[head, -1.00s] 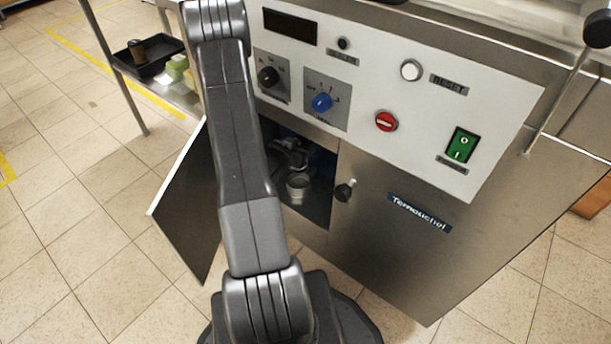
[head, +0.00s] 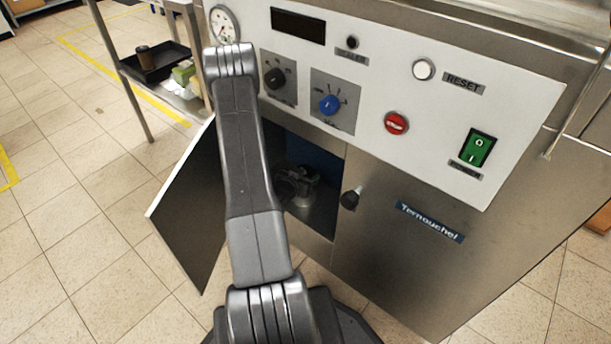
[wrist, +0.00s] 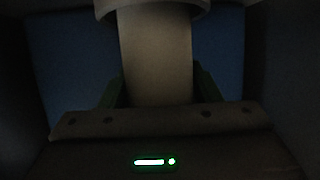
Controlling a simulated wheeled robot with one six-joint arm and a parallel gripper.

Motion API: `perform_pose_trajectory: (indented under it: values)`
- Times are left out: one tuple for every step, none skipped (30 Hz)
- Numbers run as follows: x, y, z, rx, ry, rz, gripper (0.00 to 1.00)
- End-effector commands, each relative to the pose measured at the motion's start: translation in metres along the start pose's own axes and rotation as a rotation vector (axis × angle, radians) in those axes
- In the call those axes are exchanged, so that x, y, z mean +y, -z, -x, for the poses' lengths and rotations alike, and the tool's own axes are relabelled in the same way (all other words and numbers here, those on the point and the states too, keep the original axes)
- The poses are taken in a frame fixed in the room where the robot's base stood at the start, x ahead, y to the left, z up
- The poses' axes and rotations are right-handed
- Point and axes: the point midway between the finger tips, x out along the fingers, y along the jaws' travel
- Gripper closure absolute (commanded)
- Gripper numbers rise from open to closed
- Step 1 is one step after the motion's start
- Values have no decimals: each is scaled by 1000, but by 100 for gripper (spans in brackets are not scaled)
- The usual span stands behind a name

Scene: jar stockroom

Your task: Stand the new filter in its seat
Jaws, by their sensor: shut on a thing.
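The new filter (wrist: 155,60) is a pale cylinder in the middle of the wrist view, between the green fingers of my gripper (wrist: 157,92). My gripper is shut on it. A wider pale rim (wrist: 152,10) crosses the top of that view around the filter's far end; I cannot tell whether it is the filter's own flange or the seat. In the head view my gripper (head: 297,186) is inside the dark, open compartment (head: 325,165) of the steel machine. The filter and seat are not clear there, and my arm hides the compartment's left part.
The compartment door (head: 190,215) stands open to the left. A blue panel (wrist: 70,65) lies behind the filter. The control panel (head: 440,120) with knobs and switches is above the opening. A cart with a black tray (head: 155,65) stands at the back left.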

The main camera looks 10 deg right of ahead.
Motion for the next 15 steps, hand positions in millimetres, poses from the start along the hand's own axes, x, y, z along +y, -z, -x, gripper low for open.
perform_pose_trajectory:
  values:
    - [0,-1,0,0,0,0,70]
    - [0,-2,-1,0,0,0,70]
    - [0,-4,-1,0,0,0,70]
    - [0,-3,-1,-1,0,0,41]
    - [0,-2,-1,-1,0,0,35]
    - [0,-2,-1,-1,-1,0,28]
    - [0,-2,-1,-1,-1,0,22]
    - [0,-2,-1,-1,-1,0,21]
    - [0,-2,-1,-1,-1,0,21]
    - [0,-2,-1,-1,-1,0,21]
    - [0,-2,-1,-1,-1,0,21]
    - [0,-2,-1,-1,-1,0,21]
    - [0,-2,-1,-1,-1,0,21]
    - [0,-2,-1,-1,-1,0,21]
    - [0,-2,-1,-1,-1,0,21]
